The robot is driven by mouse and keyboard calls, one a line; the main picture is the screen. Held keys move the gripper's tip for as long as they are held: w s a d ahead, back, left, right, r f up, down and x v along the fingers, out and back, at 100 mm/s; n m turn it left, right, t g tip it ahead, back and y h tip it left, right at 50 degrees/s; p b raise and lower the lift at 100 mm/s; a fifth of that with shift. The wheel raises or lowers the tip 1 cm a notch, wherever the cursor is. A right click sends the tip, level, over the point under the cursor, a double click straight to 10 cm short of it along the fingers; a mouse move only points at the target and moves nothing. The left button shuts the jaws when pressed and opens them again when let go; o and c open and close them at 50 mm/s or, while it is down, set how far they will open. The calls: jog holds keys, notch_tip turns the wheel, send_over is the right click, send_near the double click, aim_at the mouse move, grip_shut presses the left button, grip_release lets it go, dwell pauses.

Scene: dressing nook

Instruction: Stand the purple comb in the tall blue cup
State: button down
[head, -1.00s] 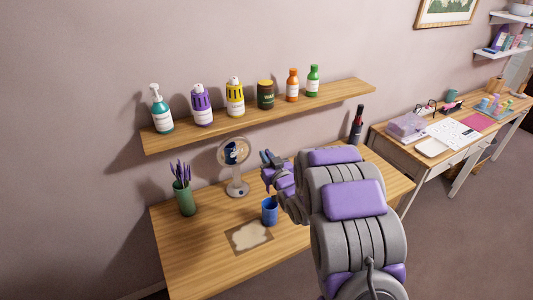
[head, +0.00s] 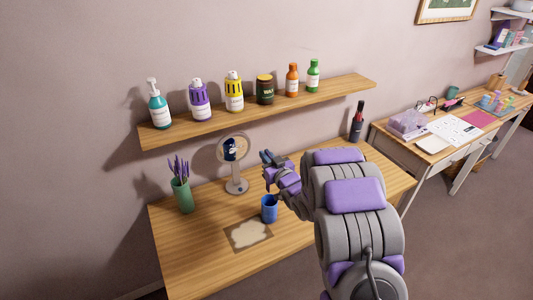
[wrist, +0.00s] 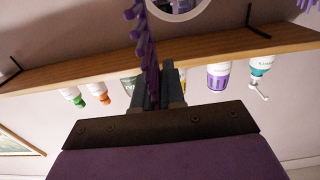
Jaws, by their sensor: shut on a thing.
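The purple comb (wrist: 148,55) is clamped between the two grey fingers of my gripper (wrist: 160,76) in the wrist view. Its toothed length runs out past the fingertips toward the top edge of that upside-down picture. The tall blue cup (head: 269,209) stands upright on the wooden desk. In the head view my gripper (head: 267,160) is above and just behind the cup, near the round mirror. The comb is not clearly made out in the head view, and the cup's inside is too small to read.
The round mirror (head: 235,165) and a green vase (head: 182,195) with purple stems stand left of the cup. A pale patterned mat (head: 248,233) lies in front. A wall shelf (head: 265,112) holds several bottles. A dark bottle (head: 357,122) stands at the desk's back right.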

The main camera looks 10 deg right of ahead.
jog(key=shift+f+b, duration=1.35)
jog(key=shift+f, duration=3.7)
jog(key=c, duration=1.1)
grip_release()
jog(key=shift+c, duration=0.2)
jog(key=p+v, duration=0.8)
jog(key=v, duration=0.9)
jog(key=shift+s, duration=0.1)
jog(key=shift+d, duration=0.1)
